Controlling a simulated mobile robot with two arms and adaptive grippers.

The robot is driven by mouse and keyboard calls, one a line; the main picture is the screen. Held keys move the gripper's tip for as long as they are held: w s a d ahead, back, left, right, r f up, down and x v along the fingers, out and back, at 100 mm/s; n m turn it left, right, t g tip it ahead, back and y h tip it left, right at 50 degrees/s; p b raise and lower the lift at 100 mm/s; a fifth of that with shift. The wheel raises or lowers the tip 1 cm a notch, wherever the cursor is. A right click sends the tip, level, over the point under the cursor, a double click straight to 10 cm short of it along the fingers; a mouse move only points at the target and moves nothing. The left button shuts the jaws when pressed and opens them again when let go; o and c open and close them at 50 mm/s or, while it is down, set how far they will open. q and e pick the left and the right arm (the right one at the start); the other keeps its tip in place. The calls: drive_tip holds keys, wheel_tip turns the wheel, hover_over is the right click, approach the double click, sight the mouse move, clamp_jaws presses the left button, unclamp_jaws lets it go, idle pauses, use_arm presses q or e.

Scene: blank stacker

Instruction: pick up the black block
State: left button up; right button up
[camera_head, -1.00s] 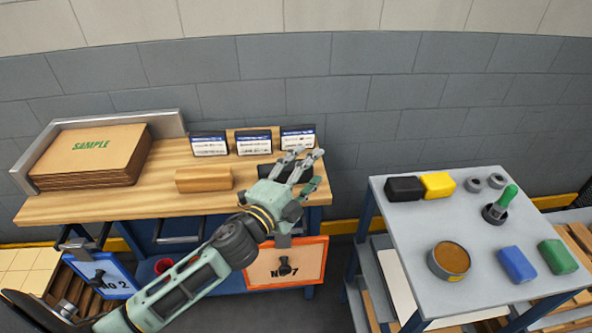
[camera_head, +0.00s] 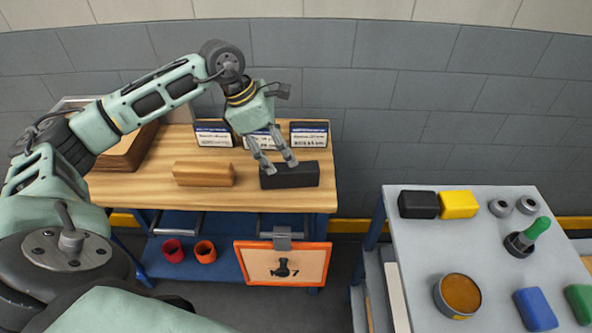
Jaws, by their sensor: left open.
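A long black block (camera_head: 298,177) lies on the wooden workbench near its right front corner. My left gripper (camera_head: 280,168) is open and points down at it, with the fingertips over the left half of the block. I cannot tell whether the fingers touch it, and they hide a little of its top. A second, shorter black block (camera_head: 418,205) sits on the grey table at the right, beside a yellow block. My right gripper is not in view.
A wooden block (camera_head: 203,174) lies left of the long black block. Several label cards (camera_head: 309,133) stand behind it. The yellow block (camera_head: 459,204), a round tin (camera_head: 458,295) and a green-handled tool (camera_head: 533,233) are on the grey table (camera_head: 410,255).

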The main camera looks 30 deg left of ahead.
sight(289, 168)
use_arm(q)
drive_tip(key=p+x, duration=0.3)
drive_tip(key=x, duration=0.3)
drive_tip(key=shift+s+f, duration=0.1)
drive_tip(key=shift+f, duration=0.1)
drive_tip(key=shift+d+f, duration=0.1)
drive_tip(key=shift+f, duration=0.4)
drive_tip(key=shift+c, duration=0.6)
drive_tip(key=shift+c, duration=1)
clamp_jaws()
